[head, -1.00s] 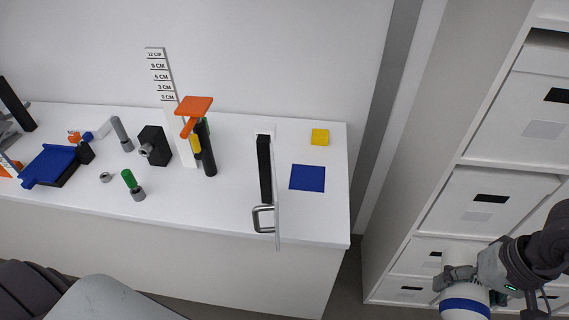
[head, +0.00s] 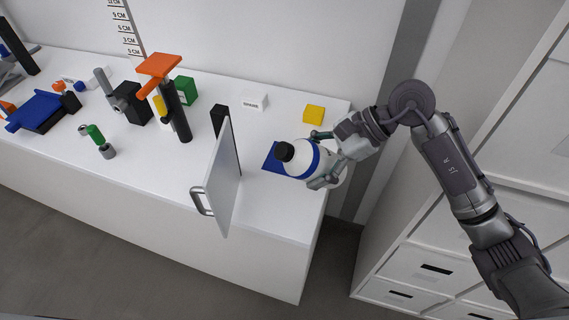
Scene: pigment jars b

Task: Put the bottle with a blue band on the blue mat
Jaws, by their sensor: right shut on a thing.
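The bottle (head: 302,157) is white with a blue band and a black cap. It is tilted, its cap toward the left. My right gripper (head: 325,160) is shut on the bottle, at its right side. The blue mat (head: 271,162) lies flat on the white table and is partly hidden behind the bottle. The bottle overlaps the mat in this view; whether it touches the mat or hangs above it I cannot tell. My left gripper is not in view.
A white panel with a metal handle (head: 222,180) stands upright left of the mat, before a black post (head: 218,118). A yellow block (head: 313,114) sits behind the mat. A black post with an orange top (head: 159,65) and several small items stand farther left.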

